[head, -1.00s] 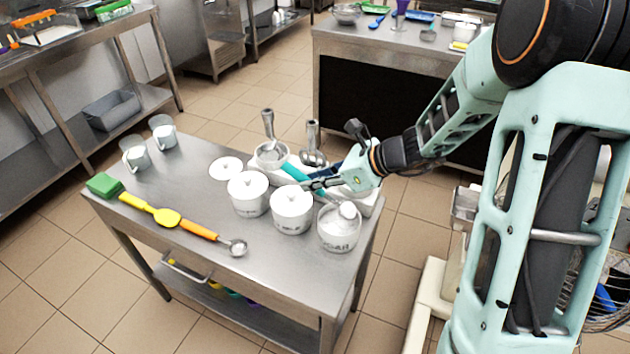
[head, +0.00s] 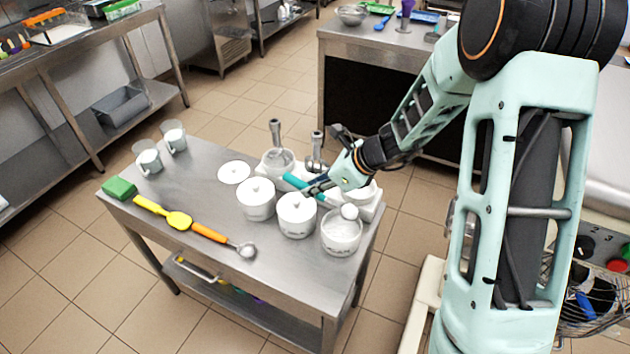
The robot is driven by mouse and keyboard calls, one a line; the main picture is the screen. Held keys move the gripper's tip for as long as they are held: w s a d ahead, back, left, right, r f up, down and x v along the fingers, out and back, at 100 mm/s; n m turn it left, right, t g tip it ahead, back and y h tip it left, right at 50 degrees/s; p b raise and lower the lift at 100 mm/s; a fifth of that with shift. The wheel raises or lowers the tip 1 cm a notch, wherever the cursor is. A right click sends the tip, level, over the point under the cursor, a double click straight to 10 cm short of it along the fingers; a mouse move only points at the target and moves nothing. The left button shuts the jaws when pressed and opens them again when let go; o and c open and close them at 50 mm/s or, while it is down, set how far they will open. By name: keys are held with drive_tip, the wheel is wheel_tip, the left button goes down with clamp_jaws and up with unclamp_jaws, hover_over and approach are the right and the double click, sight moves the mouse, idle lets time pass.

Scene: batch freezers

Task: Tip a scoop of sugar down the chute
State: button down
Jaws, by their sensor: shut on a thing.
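My gripper (head: 318,187) is shut on the teal handle (head: 295,181) of a scoop, above the back right of the steel cart. The scoop's round bowl (head: 349,211) is at the right end, heaped with something white. It is over the back rim of the open white sugar jar (head: 341,236), which holds white sugar. I cannot tell whether the bowl touches the jar or its sugar. The gripper fingers partly hide the scoop's shaft. I cannot make out the chute in this view.
Two lidded white jars (head: 256,199) (head: 296,215) stand left of the sugar jar. A loose white lid (head: 234,172), a yellow spatula (head: 178,220), an orange-handled scoop (head: 209,233), a green sponge (head: 119,188) and two cups (head: 148,157) (head: 173,137) lie or stand farther left. The cart's front is mostly clear.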

drive_tip(key=shift+a+r+h+p, duration=0.15)
drive_tip(key=shift+r+h+p, duration=0.15)
drive_tip(key=shift+p, duration=0.6)
drive_tip(key=shift+a+h+p, duration=0.2)
drive_tip(key=shift+h+p, duration=0.1)
drive_tip(key=shift+p, duration=0.2)
drive_tip(key=shift+w, duration=0.1)
drive_tip(key=shift+w+a+f+g+h+p, duration=0.1)
drive_tip(key=shift+g+h+p, duration=0.2)
drive_tip(key=shift+p, duration=0.3)
